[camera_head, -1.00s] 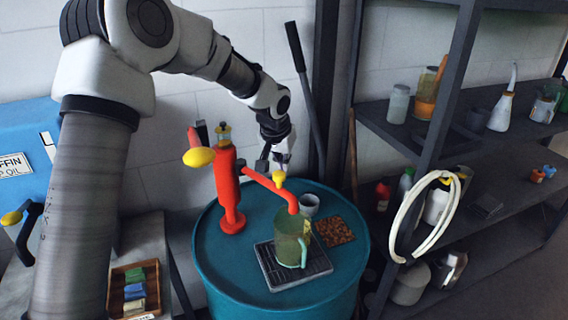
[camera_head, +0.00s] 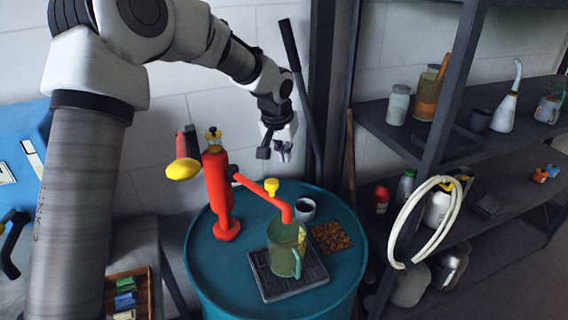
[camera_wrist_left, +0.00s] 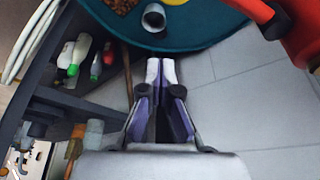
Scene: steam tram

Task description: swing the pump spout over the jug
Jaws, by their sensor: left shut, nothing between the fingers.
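The red pump (camera_head: 217,190) stands upright on the teal drum (camera_head: 203,258). Its red spout (camera_head: 256,189) reaches to the right and its bent end is over the jug's opening, as seen in the head view. The greenish see-through jug (camera_head: 284,247) stands on a dark grate (camera_head: 265,276). My left gripper (camera_head: 284,156) is shut and empty, above and behind the spout, apart from it. In the left wrist view the gripper (camera_wrist_left: 160,68) points toward the drum's edge, with part of the red spout (camera_wrist_left: 252,10) at upper right.
A grey cup (camera_head: 305,209) and a brown mat (camera_head: 331,237) are beside the jug. A dark shelf unit (camera_head: 400,150) with bottles and a hanging white hose (camera_head: 398,240) is to the right. A black bar (camera_head: 291,50) leans behind my gripper.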

